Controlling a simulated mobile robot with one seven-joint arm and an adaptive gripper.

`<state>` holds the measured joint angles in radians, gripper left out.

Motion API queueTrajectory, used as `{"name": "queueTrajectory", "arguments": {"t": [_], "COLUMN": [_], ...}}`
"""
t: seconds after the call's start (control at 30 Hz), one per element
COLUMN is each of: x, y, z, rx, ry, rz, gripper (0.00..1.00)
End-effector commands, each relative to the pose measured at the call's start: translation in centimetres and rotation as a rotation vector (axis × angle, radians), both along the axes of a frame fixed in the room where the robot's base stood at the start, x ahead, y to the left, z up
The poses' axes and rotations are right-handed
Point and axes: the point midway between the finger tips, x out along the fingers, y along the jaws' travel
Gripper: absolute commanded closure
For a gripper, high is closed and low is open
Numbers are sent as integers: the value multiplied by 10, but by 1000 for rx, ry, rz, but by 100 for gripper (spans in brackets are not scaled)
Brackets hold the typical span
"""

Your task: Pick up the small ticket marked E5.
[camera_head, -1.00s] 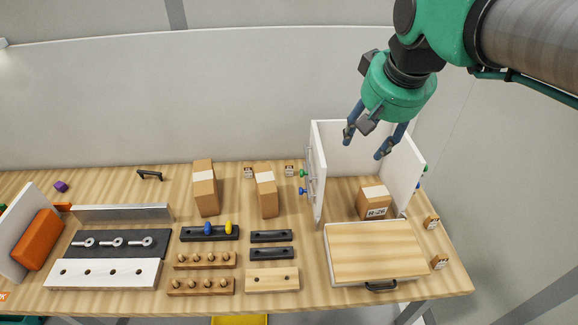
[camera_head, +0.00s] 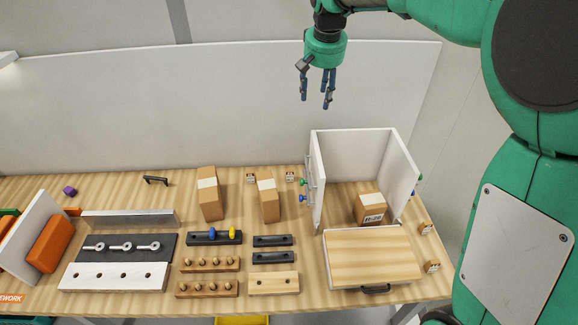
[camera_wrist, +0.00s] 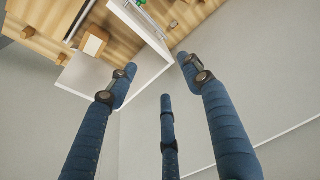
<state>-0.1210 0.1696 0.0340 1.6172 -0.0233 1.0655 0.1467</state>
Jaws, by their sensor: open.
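Several small wooden tickets with pale labels stand on the bench in the head view. One ticket (camera_head: 250,177) and another ticket (camera_head: 290,176) are at the back, near the cardboard boxes. A third ticket (camera_head: 426,229) and a fourth ticket (camera_head: 432,266) are by the right edge. Their marks are too small to read, so I cannot tell which is E5. My gripper (camera_head: 316,102) is open and empty, high above the back of the bench. Its spread blue fingers also show in the wrist view (camera_wrist: 157,75).
A white open enclosure (camera_head: 322,180) holds a cardboard box marked R-26 (camera_head: 370,209). A wooden-topped drawer unit (camera_head: 372,256) is in front of it. Two taller boxes (camera_head: 210,193) (camera_head: 268,200) stand left. Racks and dark blocks fill the middle front. A white wall is behind.

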Motion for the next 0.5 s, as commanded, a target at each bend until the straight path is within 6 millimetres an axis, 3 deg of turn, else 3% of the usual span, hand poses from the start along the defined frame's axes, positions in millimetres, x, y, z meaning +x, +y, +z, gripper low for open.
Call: {"name": "queueTrajectory", "arguments": {"t": [0.2,0.5], "x": [55,116], "y": [20,44], "z": [-21,-59], "rx": [-3,-8], "ry": [35,73], "rz": [-1,-5], "gripper": [50,50]}}
